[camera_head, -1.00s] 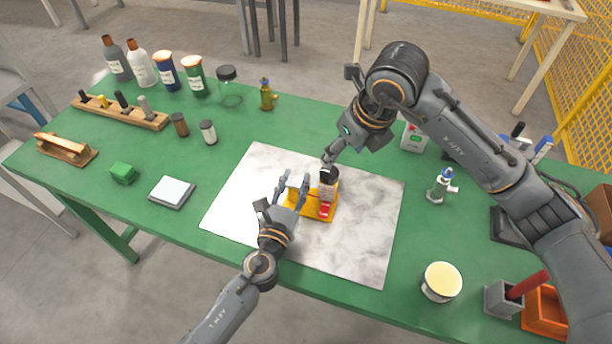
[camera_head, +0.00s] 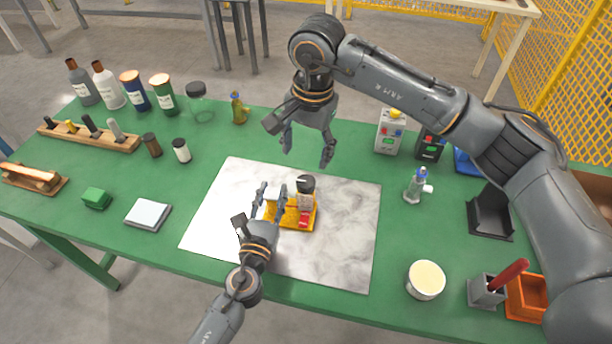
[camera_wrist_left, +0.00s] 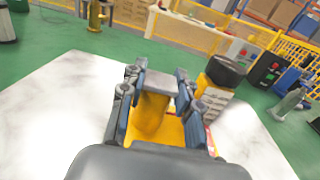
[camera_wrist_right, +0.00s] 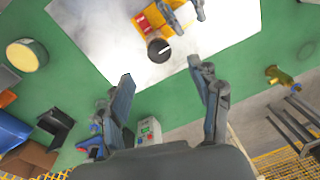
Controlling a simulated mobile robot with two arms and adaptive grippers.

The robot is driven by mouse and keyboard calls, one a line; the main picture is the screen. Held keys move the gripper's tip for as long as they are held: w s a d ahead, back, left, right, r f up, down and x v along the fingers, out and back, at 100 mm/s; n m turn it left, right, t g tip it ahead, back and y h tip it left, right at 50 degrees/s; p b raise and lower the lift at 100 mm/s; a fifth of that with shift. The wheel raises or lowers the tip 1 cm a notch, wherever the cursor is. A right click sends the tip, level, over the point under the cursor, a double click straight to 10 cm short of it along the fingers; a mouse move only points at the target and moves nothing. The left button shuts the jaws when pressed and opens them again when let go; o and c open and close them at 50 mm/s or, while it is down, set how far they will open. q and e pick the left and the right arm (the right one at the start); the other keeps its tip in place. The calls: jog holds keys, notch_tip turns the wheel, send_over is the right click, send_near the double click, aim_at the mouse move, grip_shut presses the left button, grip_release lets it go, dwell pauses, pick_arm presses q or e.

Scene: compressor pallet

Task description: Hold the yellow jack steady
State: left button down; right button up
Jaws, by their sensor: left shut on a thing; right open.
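The yellow jack (camera_head: 291,218) stands on the white marble mat (camera_head: 345,222), with a black round knob and a red part on its right side. My left gripper (camera_head: 269,200) is shut on the jack from the left front. In the left wrist view the jack's yellow body (camera_wrist_left: 155,118) sits between the blue-grey fingers (camera_wrist_left: 158,105). The jack's knob (camera_wrist_right: 158,50) also shows in the right wrist view. My right gripper (camera_head: 307,150) is open and empty, above the table behind the mat, apart from the jack. Its spread fingers show in the right wrist view (camera_wrist_right: 165,95).
Bottles (camera_head: 135,90) and a wooden rack (camera_head: 90,135) stand at the back left. A grey device (camera_head: 389,132) and a small bottle (camera_head: 414,186) are on the right. A round tin (camera_head: 426,280) and an orange bin (camera_head: 524,298) are at the front right. The mat's right half is clear.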

aim_at(306, 181)
jog(key=f+n, duration=0.3)
jog(key=w+f+n, duration=0.1)
jog(key=f+n, duration=0.6)
jog(key=shift+w+f+n+g+h, duration=0.15)
jog(key=shift+w+n+g+h, duration=0.05)
jog(key=shift+n+g+h, duration=0.2)
dwell(0.4)
jog(key=c, duration=1.2)
jog(key=shift+m, duration=0.4)
